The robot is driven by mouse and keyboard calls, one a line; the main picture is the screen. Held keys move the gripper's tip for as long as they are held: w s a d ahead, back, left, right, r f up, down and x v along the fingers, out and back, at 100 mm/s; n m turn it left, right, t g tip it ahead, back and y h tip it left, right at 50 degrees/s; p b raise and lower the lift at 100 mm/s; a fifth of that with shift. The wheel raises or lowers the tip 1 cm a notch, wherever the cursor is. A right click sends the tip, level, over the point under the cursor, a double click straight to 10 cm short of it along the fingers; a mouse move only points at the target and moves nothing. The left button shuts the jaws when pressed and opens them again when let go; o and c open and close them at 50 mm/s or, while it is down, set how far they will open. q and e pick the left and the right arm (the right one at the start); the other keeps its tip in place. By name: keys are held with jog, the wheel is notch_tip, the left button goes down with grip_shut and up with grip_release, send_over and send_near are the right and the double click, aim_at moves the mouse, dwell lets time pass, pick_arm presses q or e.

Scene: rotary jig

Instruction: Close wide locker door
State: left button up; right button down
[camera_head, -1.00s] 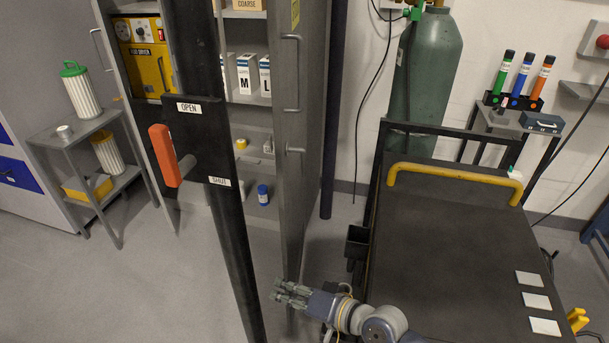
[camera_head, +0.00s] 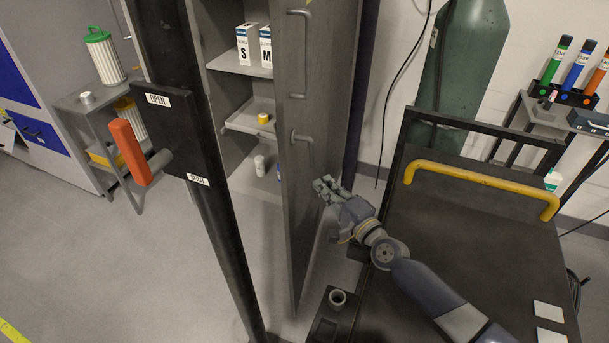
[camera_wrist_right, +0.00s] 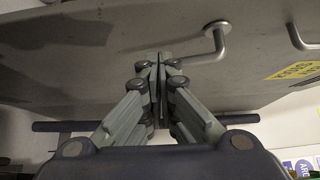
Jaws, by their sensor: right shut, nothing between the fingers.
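The wide locker door (camera_head: 318,130) is a tall grey panel that stands open, seen nearly edge-on in the head view. It has a long bar handle (camera_head: 298,55) and a smaller lever handle (camera_head: 302,137). The shelves of the grey locker (camera_head: 238,150) show to its left. My right gripper (camera_head: 325,187) is beside the right face of the door, below the lever. In the right wrist view its fingers (camera_wrist_right: 159,62) are shut and empty, with the grey door face (camera_wrist_right: 110,45) in front of them. I cannot tell whether they touch it. My left gripper is not in view.
A black post with an orange lever (camera_head: 129,150) stands in front of the locker at left. A dark cart with a yellow handle (camera_head: 480,180) is close on the right, a green gas cylinder (camera_head: 465,70) behind it. Floor at lower left is clear.

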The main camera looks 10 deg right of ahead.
aim_at(293, 164)
jog(key=w+a+p, duration=0.1)
jog(key=w+a, duration=0.3)
jog(key=w, duration=0.1)
jog(key=shift+a, duration=0.4)
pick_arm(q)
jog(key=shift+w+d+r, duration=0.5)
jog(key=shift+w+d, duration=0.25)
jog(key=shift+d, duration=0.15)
